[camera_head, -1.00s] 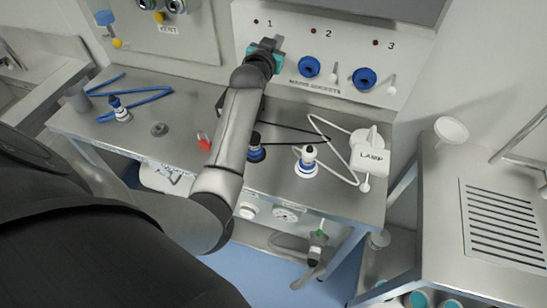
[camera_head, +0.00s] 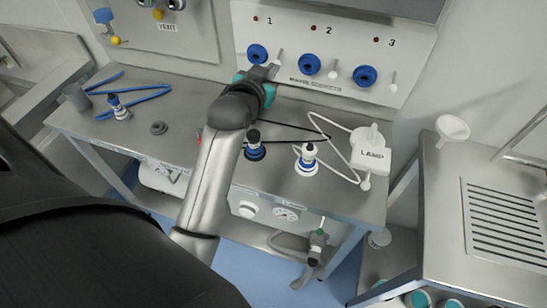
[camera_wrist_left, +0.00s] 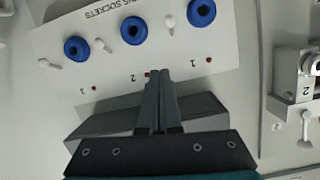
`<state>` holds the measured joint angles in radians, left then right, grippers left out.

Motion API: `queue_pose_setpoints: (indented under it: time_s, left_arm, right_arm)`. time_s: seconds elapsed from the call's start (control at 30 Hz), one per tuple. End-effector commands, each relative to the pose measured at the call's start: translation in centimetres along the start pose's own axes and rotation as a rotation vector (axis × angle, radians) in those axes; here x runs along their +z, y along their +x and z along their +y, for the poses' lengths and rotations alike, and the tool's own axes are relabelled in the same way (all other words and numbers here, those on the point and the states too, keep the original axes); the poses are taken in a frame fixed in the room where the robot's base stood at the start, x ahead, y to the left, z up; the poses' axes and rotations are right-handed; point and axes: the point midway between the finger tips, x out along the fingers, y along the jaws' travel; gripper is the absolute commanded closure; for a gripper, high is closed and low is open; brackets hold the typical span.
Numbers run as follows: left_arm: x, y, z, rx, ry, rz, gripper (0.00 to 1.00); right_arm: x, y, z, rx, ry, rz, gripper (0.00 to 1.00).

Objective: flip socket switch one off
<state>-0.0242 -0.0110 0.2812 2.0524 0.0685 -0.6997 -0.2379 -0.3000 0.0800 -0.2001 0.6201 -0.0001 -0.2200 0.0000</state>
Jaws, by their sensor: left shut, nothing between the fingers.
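The white mains socket panel (camera_head: 345,40) carries three blue sockets, each with a small white lever and a dark red lamp. Socket one (camera_head: 257,54) is at its left, with switch one (camera_head: 279,57) just right of it. In the left wrist view the panel appears upside down, with socket one (camera_wrist_left: 202,13) at the top right and switch one (camera_wrist_left: 170,22) left of it. My left gripper (camera_head: 271,71) is shut and empty, just below switch one in the head view. In the wrist view its closed fingertips (camera_wrist_left: 160,74) appear apart from the lever. My right gripper is not in view.
A vent panel (camera_head: 170,30) is at the left. A second steel counter (camera_head: 450,220) stands at right.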

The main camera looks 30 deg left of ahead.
Motion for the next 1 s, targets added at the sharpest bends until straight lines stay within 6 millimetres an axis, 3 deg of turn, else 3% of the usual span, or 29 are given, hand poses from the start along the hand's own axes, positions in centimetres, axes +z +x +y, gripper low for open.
queue_pose_setpoints:
  time_s: [0.57, 1.0]
  left_arm:
    - [10.3, -2.2, 5.3, 0.129, 0.039, -0.259, 1.0]
    - [17.8, -5.5, 8.5, 0.208, 0.071, -0.457, 1.0]
  right_arm:
    - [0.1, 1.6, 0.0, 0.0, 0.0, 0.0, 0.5]
    - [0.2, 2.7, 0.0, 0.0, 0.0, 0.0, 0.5]
